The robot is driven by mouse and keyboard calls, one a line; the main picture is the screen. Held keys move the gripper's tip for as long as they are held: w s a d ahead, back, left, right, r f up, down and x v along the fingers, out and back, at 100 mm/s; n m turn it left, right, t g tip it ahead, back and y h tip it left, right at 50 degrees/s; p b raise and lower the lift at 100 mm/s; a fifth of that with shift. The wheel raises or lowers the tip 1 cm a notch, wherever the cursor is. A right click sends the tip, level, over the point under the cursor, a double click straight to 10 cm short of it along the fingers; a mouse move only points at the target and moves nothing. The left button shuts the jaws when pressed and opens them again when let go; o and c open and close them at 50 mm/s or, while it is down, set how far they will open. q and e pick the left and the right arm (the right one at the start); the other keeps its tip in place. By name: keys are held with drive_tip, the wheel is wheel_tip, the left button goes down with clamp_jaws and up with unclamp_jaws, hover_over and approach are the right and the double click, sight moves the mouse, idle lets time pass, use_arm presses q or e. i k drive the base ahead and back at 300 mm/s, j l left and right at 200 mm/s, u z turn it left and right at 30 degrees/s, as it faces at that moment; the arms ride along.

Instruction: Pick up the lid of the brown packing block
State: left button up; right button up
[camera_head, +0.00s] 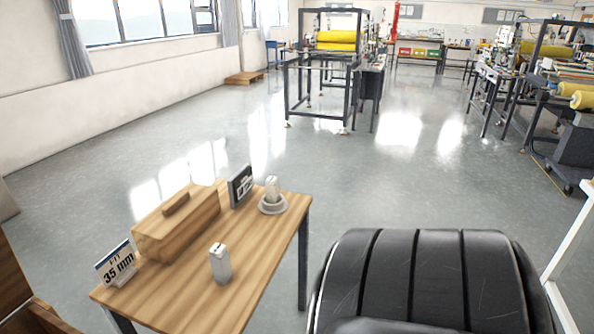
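The brown packing block (168,243) is a long wooden box lying on a small wooden table. Its lid (196,198) is the top face, with a raised wooden bar (176,204) as a handle. The lid appears to sit flat on the block; the seam is too small to make out clearly. Neither of my grippers is in view, and nothing is touching the block's handle.
The table (190,305) also bears a "FIT 35 mm" sign (117,264), a dark-framed sign (241,186), a white block (220,262) and a white piece on a round grey base (272,204). Brown wood shows lower left. Open floor (350,180) lies beyond.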

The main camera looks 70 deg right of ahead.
sight(272, 196)
drive_tip(key=z, duration=2)
drive_tip(key=i+l+u, duration=0.25)
drive_tip(key=i+l, duration=0.2)
drive_tip(key=i+l+u, duration=0.2)
drive_tip(key=i+l, duration=0.2)
drive_tip(key=l, duration=0.25)
